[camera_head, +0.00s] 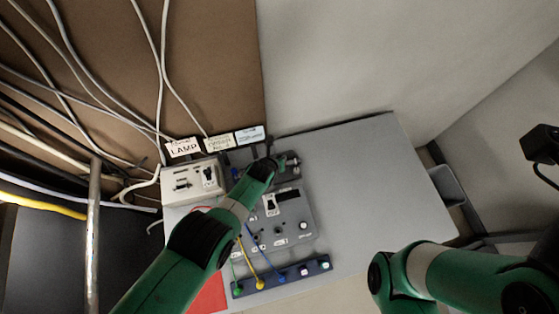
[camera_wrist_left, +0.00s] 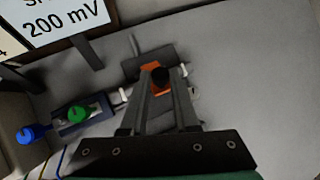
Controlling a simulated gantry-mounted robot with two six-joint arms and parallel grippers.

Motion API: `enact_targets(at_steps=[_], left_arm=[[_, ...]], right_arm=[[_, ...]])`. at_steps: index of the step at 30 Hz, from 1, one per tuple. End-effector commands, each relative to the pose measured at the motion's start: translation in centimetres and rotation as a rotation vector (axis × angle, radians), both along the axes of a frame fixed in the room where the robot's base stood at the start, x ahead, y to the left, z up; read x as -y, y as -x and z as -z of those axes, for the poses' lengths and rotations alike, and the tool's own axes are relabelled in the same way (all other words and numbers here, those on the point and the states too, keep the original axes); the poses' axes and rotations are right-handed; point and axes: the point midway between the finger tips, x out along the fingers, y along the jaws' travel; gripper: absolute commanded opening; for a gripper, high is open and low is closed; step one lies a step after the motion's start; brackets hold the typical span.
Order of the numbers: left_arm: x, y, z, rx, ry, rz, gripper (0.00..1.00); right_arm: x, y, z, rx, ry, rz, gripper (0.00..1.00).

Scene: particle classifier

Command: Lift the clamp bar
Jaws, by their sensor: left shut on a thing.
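My left gripper (camera_head: 287,160) reaches over the back of the equipment on the grey table, and its jaws are largely hidden by my arm in the head view. In the left wrist view, my left gripper (camera_wrist_left: 160,84) is shut around a small orange piece with a black round end. A dark grey bar (camera_wrist_left: 140,64) lies just beyond the fingertips, with a thin rod standing from it. This looks like the clamp bar, but I cannot tell exactly where the fingers touch it. My right arm shows at the lower right; its gripper is out of frame.
A grey control box (camera_head: 290,224) and a cream lamp box (camera_head: 192,181) stand close to my left arm. A dark strip (camera_head: 292,275) with coloured plugs lies in front. Cables hang at the left. The table's right side (camera_head: 370,180) is clear.

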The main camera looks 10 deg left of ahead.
Motion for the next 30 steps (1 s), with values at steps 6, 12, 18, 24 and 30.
enact_targets(at_steps=[6, 12, 18, 24, 30], left_arm=[[0.0, -0.1, -0.1, -0.007, 0.005, 0.002, 0.00], [0.0, -0.1, -0.1, -0.006, 0.006, 0.003, 0.00], [0.0, -0.1, -0.1, -0.006, 0.006, 0.003, 0.59], [0.0, 0.0, -0.1, -0.007, 0.006, 0.004, 0.59], [0.0, 0.3, -0.9, -0.008, 0.005, 0.003, 0.59]], right_arm=[[0.0, 0.0, 0.1, 0.000, 0.000, 0.000, 0.50], [0.0, 0.0, 0.1, 0.000, 0.000, 0.000, 0.50], [0.0, 0.0, 0.0, 0.000, 0.000, 0.000, 0.50], [0.0, 0.0, 0.0, 0.000, 0.000, 0.000, 0.50], [0.0, 0.0, -1.2, 0.000, 0.000, 0.000, 0.50]])
